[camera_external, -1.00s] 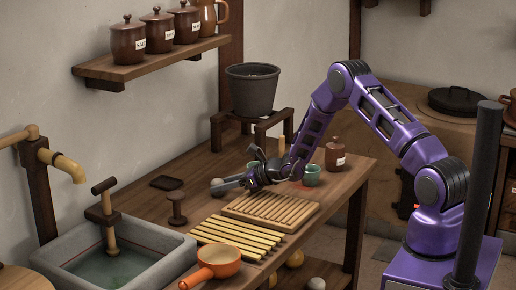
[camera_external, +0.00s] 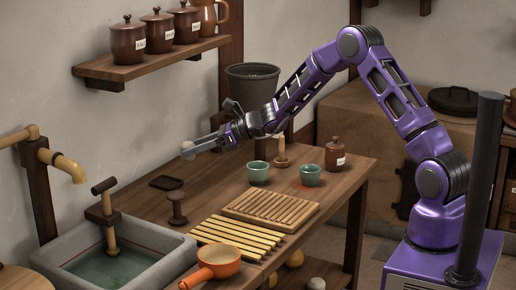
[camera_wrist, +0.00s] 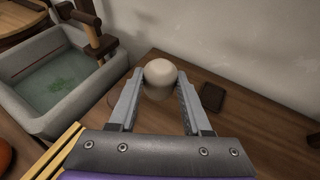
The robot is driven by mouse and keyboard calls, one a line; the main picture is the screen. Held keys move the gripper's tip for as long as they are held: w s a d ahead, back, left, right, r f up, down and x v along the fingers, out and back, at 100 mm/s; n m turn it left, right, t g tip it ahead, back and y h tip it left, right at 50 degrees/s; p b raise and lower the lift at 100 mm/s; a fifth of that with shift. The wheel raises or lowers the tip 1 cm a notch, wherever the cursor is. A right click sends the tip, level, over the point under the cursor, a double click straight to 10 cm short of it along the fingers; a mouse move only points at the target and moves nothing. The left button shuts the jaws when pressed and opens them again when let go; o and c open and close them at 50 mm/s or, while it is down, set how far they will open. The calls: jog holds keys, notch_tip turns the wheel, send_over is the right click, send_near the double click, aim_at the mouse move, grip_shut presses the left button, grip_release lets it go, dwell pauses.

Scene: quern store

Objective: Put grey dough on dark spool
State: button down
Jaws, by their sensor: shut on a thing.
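The grey dough (camera_external: 188,149), a pale round lump, is held between the fingertips of my gripper (camera_external: 197,146), clear above the table. In the wrist view the dough (camera_wrist: 160,71) sits at the far end of the two fingers of my gripper (camera_wrist: 160,85). The dark spool (camera_external: 177,208) stands upright on the table, below the dough and slightly left of it in the external view. Its top is bare. In the wrist view I cannot clearly make out the spool; the fingers and dough may hide it.
The stone sink (camera_external: 120,262) is at the left. Two green cups (camera_external: 258,172), a lidded jar (camera_external: 336,154), wooden racks (camera_external: 270,209) and an orange pan (camera_external: 219,262) are on the table. A shelf (camera_external: 150,62) hangs above.

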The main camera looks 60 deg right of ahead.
jog(key=a+r+n+g+y, duration=0.1)
jog(key=a+r+n+y, duration=0.15)
jog(key=a, duration=0.45)
send_over(182, 194)
jog(key=shift+m+h, duration=0.25)
jog(key=shift+h, duration=0.1)
notch_tip(182, 194, down, 5)
jog(key=shift+r+b, duration=0.2)
jog(key=shift+b, duration=0.25)
jog(key=shift+f+b, duration=0.35)
jog(key=shift+f, duration=1.9)
jog(key=shift+f, duration=0.25)
jog(key=shift+c, duration=1.7)
grip_release()
jog(key=shift+r, duration=0.15)
jog(key=shift+r, duration=0.25)
jog(key=p+v, duration=0.1)
jog(key=v, duration=1.1)
